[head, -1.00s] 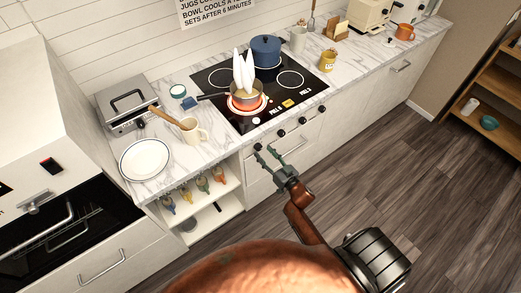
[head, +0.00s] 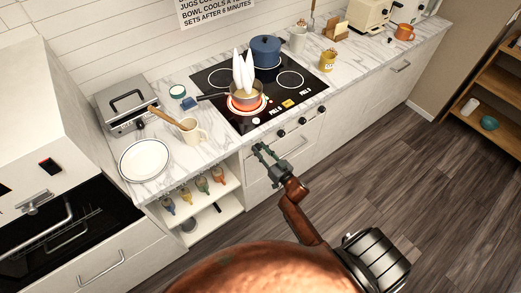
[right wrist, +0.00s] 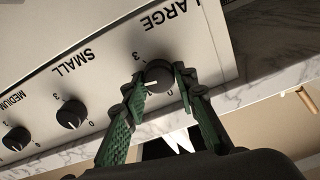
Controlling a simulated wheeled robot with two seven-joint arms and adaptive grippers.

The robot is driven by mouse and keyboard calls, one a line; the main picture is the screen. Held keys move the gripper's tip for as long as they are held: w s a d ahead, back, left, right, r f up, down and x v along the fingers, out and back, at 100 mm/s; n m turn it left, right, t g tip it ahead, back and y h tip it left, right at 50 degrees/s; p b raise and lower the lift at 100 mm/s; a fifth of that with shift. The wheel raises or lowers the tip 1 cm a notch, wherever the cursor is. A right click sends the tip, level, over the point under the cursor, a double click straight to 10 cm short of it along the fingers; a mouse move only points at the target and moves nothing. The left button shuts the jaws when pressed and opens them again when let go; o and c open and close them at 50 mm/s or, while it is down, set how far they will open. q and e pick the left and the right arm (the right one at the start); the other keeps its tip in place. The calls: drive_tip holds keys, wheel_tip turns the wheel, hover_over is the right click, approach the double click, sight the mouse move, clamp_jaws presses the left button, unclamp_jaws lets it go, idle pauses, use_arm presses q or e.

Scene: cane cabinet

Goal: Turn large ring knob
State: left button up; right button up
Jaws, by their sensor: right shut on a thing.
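The large ring knob (right wrist: 158,76) is a round dark knob with a white mark, under the word LARGE in the right wrist view. Its mark points left, between the printed 3 and 0. My right gripper (right wrist: 160,82) has its green fingers on either side of the knob, shut on it. In the head view my right gripper (head: 262,150) is at the left end of the stove's knob row and hides this knob. My left gripper is not in view.
The small knob (right wrist: 71,114) and the medium knob (right wrist: 16,139) are beside it. On the black cooktop (head: 232,116), a ring glows orange under a pan (head: 244,101) with white pointed shapes above it. A blue pot (head: 265,50) stands behind.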

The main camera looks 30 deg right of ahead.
drive_tip(key=c, duration=0.4)
drive_tip(key=shift+n, duration=0.4)
drive_tip(key=n, duration=0.3)
drive_tip(key=shift+n, duration=0.4)
drive_tip(key=n+b, duration=0.1)
drive_tip(key=n, duration=0.4)
drive_tip(key=shift+a+f+b, duration=0.1)
drive_tip(key=shift+f+b, duration=0.05)
drive_tip(key=shift+b, duration=0.2)
use_arm(q)
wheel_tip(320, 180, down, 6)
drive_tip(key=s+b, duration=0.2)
drive_tip(key=b, duration=0.2)
use_arm(e)
drive_tip(key=n, duration=1)
drive_tip(key=shift+f, duration=0.1)
drive_tip(key=shift+a+n, duration=0.1)
drive_tip(key=shift+n, duration=0.2)
